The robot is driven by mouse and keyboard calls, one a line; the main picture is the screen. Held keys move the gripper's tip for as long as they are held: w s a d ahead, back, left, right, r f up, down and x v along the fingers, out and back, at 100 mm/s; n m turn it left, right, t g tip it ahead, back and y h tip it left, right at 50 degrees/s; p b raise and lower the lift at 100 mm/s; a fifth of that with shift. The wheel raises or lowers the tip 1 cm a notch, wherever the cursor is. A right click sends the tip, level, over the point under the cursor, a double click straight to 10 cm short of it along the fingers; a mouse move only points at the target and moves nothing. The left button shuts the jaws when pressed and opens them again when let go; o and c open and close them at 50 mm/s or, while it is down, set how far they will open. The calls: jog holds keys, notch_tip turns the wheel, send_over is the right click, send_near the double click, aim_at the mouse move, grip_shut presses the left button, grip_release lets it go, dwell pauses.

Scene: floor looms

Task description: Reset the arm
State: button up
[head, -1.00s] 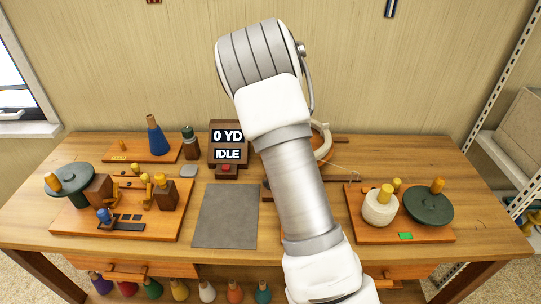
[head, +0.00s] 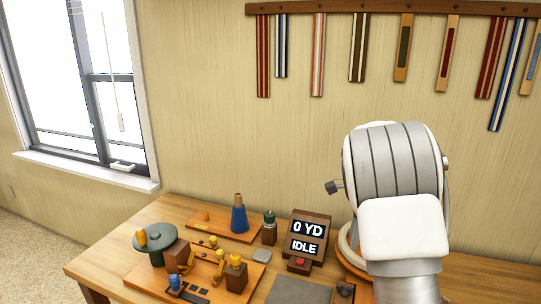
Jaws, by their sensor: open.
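My arm (head: 405,215) rises from the bottom right in the head view, in front of the wall and the right part of the workbench. Its thick grey ribbed joint (head: 400,165) is the highest part in view. A small dark piece on a thin stem (head: 334,187) sticks out to the left of this joint; I cannot tell which part of me it is. My gripper cannot be made out; the arm hides what lies behind it.
Striped bands hang from a wall rail (head: 390,9). A window (head: 70,80) is at left. Wall space between is clear.

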jog(key=s+a+r+n+t, duration=0.1)
jog(key=s+a+r+n, duration=0.3)
jog(key=s+r+n, duration=0.3)
jog(key=s+a+r+n+t, duration=0.2)
jog(key=s+a+r+n, duration=0.15)
jog(key=s+r, duration=0.4)
jog(key=s+a+f+n+t+p, duration=0.1)
jog(key=s+a+n+t, duration=0.1)
jog(key=s+n, duration=0.8)
jog(key=s+a, duration=0.1)
jog(key=s, duration=0.5)
jog(key=shift+f+n, duration=0.35)
jog(key=shift+f, duration=0.05)
